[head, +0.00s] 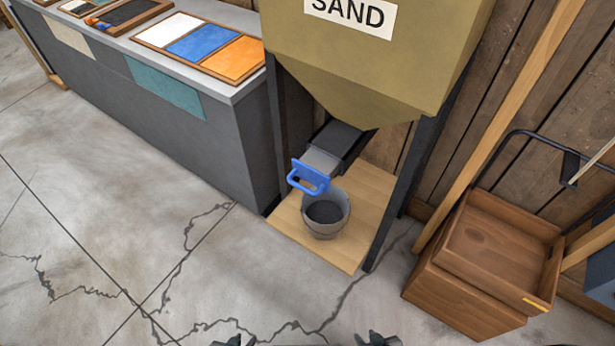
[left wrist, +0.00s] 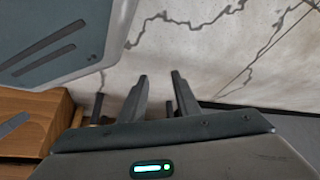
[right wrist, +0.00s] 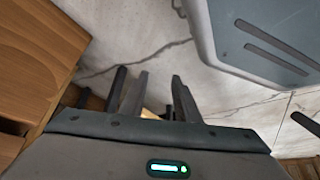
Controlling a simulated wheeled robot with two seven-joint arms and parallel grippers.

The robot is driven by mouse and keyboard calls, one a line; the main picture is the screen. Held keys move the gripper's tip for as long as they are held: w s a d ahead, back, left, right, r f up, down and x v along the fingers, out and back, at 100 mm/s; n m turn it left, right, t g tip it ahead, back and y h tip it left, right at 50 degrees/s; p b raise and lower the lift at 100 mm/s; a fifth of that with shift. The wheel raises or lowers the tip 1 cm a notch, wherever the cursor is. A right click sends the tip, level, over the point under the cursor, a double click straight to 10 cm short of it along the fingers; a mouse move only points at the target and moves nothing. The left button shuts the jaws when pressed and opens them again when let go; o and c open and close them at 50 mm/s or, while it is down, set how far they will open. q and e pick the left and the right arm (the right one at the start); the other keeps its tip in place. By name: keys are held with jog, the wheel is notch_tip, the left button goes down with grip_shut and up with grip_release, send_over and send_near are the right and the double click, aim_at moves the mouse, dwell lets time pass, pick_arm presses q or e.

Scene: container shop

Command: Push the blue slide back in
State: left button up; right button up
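The blue slide's handle (head: 309,177) sits at the front end of a grey slide plate (head: 321,160). The plate sticks out of a dark chute (head: 341,141) under the olive SAND hopper (head: 365,55). A grey bucket (head: 340,221) with dark contents stands below the handle. My left gripper (head: 233,342) and my right gripper (head: 377,341) just show at the bottom edge of the head view, well short of the slide. The left wrist view shows the left fingers (left wrist: 159,76) apart and empty. The right wrist view shows the right fingers (right wrist: 160,77) apart and empty.
The bucket stands on a wooden board (head: 346,258) between the hopper's dark legs (head: 404,190). A grey counter (head: 180,120) with coloured trays is at the left. Wooden crates (head: 480,270) stand at the right. The cracked floor (head: 110,220) in front is clear.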

pick_arm(q)
jog(key=shift+o, duration=0.4)
jog(key=o, duration=1.4)
jog(key=w+r, duration=0.1)
jog(key=w+r+t, duration=0.1)
jog(key=w, duration=0.1)
jog(key=shift+a, duration=0.1)
jog(key=shift+o, duration=0.2)
jog(key=w+d+r+m+t+h+b, duration=0.1)
jog(key=w+d+r+t+h, duration=0.15)
jog(key=w+r, duration=0.5)
jog(key=w+d+r+m+t+h+b, duration=0.1)
jog(key=w+r+m+t+h+b, duration=0.15)
jog(key=w+r, duration=0.5)
jog(key=d+r+t+h, duration=0.1)
jog(key=d+r+h, duration=0.1)
jog(key=r, duration=0.8)
jog(key=d+r+m+t+h, duration=0.1)
jog(key=d+r+t+h, duration=0.1)
jog(key=r, duration=0.9)
jog(key=shift+s+d+b, duration=0.25)
jog(key=shift+d+b, duration=0.15)
jog(key=shift+d, duration=0.4)
pick_arm(e)
jog(key=s+d+g, duration=0.1)
jog(key=s+d+f+g, duration=0.1)
jog(key=s+d, duration=0.1)
jog(key=shift+d+g+h, duration=0.2)
jog(key=shift+g+h, duration=0.2)
